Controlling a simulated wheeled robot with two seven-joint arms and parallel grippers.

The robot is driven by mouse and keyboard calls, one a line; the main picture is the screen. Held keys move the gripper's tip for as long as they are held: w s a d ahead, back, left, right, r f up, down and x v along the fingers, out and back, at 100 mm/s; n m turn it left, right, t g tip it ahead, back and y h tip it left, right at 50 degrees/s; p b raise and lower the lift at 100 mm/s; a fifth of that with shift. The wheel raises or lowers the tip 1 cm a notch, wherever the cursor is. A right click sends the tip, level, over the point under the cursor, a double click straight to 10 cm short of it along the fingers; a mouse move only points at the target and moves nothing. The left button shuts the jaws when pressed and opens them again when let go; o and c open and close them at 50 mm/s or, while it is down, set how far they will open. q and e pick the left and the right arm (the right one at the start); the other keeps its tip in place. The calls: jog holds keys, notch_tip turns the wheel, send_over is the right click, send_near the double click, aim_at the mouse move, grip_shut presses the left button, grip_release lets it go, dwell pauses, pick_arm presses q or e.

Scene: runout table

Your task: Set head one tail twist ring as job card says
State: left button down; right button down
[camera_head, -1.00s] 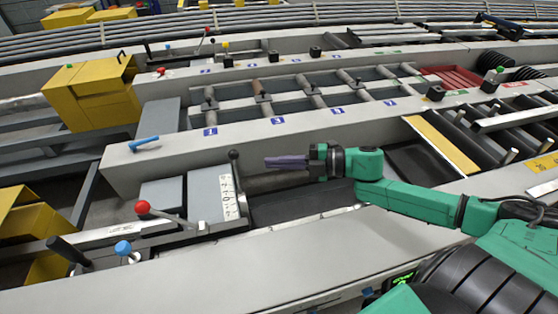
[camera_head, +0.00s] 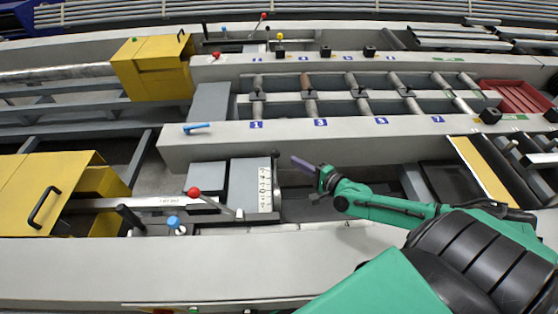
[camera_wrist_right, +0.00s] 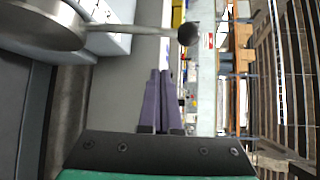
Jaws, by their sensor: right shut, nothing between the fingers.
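A black ball-ended lever (camera_head: 276,156) stands at the right edge of a grey head block with a white numbered scale (camera_head: 265,189). In the right wrist view the black ball (camera_wrist_right: 189,34) is on a thin rod from a round grey metal body (camera_wrist_right: 42,20), which may be the twist ring. My right gripper (camera_head: 294,160) is shut and empty, its purple fingers just right of the ball in the head view. In the wrist view the fingertips (camera_wrist_right: 160,72) are below the ball, seemingly apart from it. My left gripper is out of view. I cannot make out a job card.
A red-knobbed lever (camera_head: 194,192) and a blue knob (camera_head: 173,222) are left of the scale. A blue handle (camera_head: 196,127) lies on the grey beam behind. Yellow housings (camera_head: 155,70) stand at left. Numbered blue labels (camera_head: 320,122) line the beam.

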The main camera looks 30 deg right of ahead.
jog(key=w+a+p, duration=0.1)
jog(key=a, duration=0.1)
jog(key=w+a+p, duration=0.1)
jog(key=w+a, duration=0.1)
jog(key=shift+f+p, duration=0.1)
jog(key=shift+p, duration=0.3)
jog(key=shift+s+a+r+p, duration=0.2)
jog(key=shift+s+a+p, duration=0.25)
jog(key=shift+s+p, duration=0.25)
